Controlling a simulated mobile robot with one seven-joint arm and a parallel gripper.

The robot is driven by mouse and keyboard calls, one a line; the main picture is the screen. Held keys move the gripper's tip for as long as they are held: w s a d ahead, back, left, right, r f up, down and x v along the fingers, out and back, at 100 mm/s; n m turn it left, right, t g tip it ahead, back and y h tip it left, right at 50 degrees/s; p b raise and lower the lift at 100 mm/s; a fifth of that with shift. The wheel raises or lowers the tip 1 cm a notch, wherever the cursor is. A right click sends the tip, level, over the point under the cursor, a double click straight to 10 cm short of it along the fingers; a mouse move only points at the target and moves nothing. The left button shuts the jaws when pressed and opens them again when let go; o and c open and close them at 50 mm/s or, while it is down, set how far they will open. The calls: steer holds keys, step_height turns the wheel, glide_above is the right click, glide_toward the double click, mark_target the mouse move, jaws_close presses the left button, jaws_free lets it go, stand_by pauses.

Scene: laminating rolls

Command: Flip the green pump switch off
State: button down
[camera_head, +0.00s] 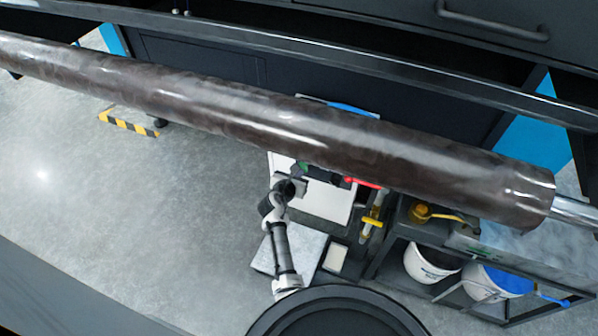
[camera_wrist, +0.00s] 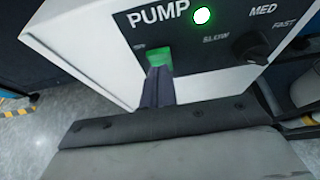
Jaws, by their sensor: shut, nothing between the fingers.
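The pump box (camera_wrist: 88,48) fills the upper part of the wrist view, with a white case and a black panel marked PUMP. The green pump switch (camera_wrist: 159,57) is on the panel's lower left and is lit up green. A round lamp (camera_wrist: 202,16) glows white-green to its upper right. My gripper (camera_wrist: 155,73) is shut and empty, its tips overlapping the lower part of the switch; I cannot tell whether they touch it. In the head view my arm reaches to the pump box (camera_head: 325,200), which is partly hidden by the roll.
A black speed knob (camera_wrist: 252,45) sits right of the switch. A long dark roll (camera_head: 270,118) crosses above the box in the head view. A rack to the right holds white buckets (camera_head: 430,266) and a yellow ladle (camera_head: 419,212).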

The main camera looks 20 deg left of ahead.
steer(key=shift+w, duration=0.45)
steer(key=shift+w+d+r+p, duration=0.1)
steer(key=shift+w+r+p, duration=0.15)
steer(key=shift+p, duration=0.15)
steer(key=shift+f, duration=0.1)
steer(key=shift+r+p, duration=0.8)
steer(key=shift+p, duration=0.1)
steer(key=shift+s, duration=0.1)
